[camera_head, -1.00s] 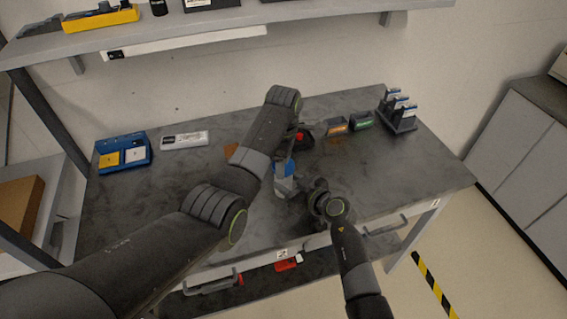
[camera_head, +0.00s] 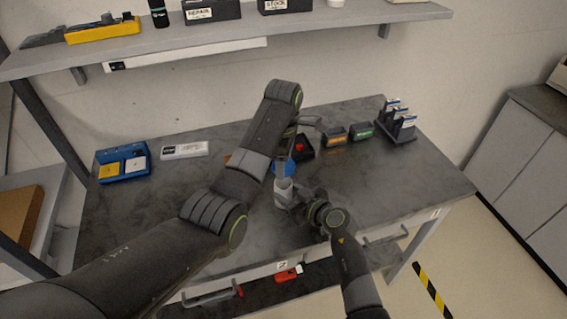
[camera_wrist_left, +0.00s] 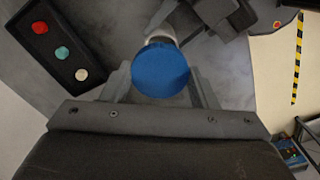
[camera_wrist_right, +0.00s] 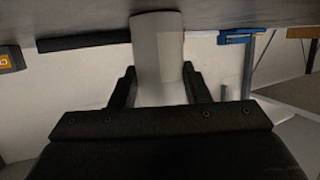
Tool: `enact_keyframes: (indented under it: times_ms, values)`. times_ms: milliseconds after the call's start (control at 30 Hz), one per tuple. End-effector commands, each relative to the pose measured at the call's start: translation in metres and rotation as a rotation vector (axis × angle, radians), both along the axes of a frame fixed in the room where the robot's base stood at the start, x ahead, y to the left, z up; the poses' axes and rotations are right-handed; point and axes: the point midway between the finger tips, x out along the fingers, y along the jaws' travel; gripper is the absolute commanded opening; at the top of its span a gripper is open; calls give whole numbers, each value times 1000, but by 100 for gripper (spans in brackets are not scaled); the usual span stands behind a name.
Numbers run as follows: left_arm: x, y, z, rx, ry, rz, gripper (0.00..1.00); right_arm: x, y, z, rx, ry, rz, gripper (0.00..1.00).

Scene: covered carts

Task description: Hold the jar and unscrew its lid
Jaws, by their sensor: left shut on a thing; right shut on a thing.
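The jar (camera_head: 283,186) is pale grey and stands near the front middle of the table, with its blue lid (camera_head: 284,169) uppermost. The lid fills the middle of the left wrist view (camera_wrist_left: 160,70), with a pale bit of jar (camera_wrist_left: 160,38) behind it. My left gripper (camera_head: 285,163) comes from above and is shut on the lid. My right gripper (camera_head: 289,195) comes from the front right and is shut on the jar's body, which shows between its fingers in the right wrist view (camera_wrist_right: 158,50). Whether lid and jar are apart, I cannot tell.
A black tray (camera_wrist_left: 48,45) with red, teal and white discs lies behind the jar. Small orange- and green-labelled bins (camera_head: 348,133), a dark rack (camera_head: 398,128) and a blue bin (camera_head: 123,163) stand farther off. A shelf (camera_head: 230,36) hangs above. The table's right front is clear.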

Motion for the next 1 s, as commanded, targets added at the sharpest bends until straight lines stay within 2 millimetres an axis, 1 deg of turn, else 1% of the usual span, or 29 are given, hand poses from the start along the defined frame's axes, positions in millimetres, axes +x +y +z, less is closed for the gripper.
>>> enact_keyframes:
  times_ms: [33,200,467,600,767,1000]
  values:
    - [0,0,0,0,0,0,26,0,0,0,0,0,0,45]
    - [0,0,0,0,0,0,26,0,0,0,0,0,0,67]
    - [0,0,0,0,0,0,26,0,0,0,0,0,0,68]
    - [0,0,1,1,0,0,26,-4,-4,2,0,0,0,68]
    - [0,0,6,0,0,0,26,-19,-17,8,0,1,-2,68]
    - [0,0,10,0,0,0,26,-51,-44,20,-1,0,-2,68]
